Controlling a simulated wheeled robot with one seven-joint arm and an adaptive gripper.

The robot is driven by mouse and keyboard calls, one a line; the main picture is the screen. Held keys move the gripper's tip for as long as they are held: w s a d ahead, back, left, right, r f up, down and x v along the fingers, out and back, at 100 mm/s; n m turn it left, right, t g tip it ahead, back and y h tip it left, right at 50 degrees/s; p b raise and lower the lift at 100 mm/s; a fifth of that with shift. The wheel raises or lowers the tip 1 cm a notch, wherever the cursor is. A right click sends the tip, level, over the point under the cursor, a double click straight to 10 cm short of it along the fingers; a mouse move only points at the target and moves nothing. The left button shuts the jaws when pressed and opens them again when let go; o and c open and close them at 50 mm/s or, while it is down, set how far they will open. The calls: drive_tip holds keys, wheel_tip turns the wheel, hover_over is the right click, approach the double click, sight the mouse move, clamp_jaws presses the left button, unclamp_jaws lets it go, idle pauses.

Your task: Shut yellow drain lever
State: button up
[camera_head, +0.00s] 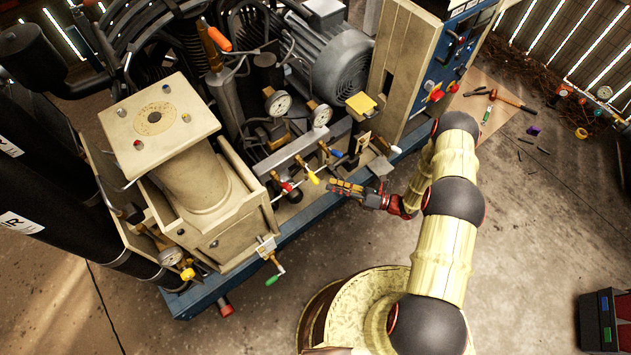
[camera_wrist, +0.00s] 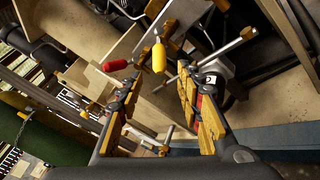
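The yellow drain lever (camera_head: 313,178) sticks out from the grey manifold bar of the compressor, between a red lever and a blue one. In the wrist view the yellow lever (camera_wrist: 159,57) hangs ahead of my gripper, in line with the gap between the fingers. My gripper (camera_head: 335,187) is just to the right of the yellow lever in the head view. In the wrist view my gripper (camera_wrist: 158,100) has its two yellow-padded fingers spread apart with nothing held between them. I see no contact between the fingers and the lever.
A red lever (camera_head: 287,187) sits left of the yellow one, and it also shows in the wrist view (camera_wrist: 115,65). A blue lever (camera_head: 335,153) is to its right. A green-handled valve (camera_head: 272,280) hangs lower left. The blue base rail (camera_head: 245,262) runs below.

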sight(315, 181)
drive_tip(key=b+x, duration=0.2)
drive_tip(key=x, duration=0.5)
drive_tip(key=shift+w+a, duration=0.1)
drive_tip(key=shift+a, duration=0.2)
clamp_jaws()
idle(0.7)
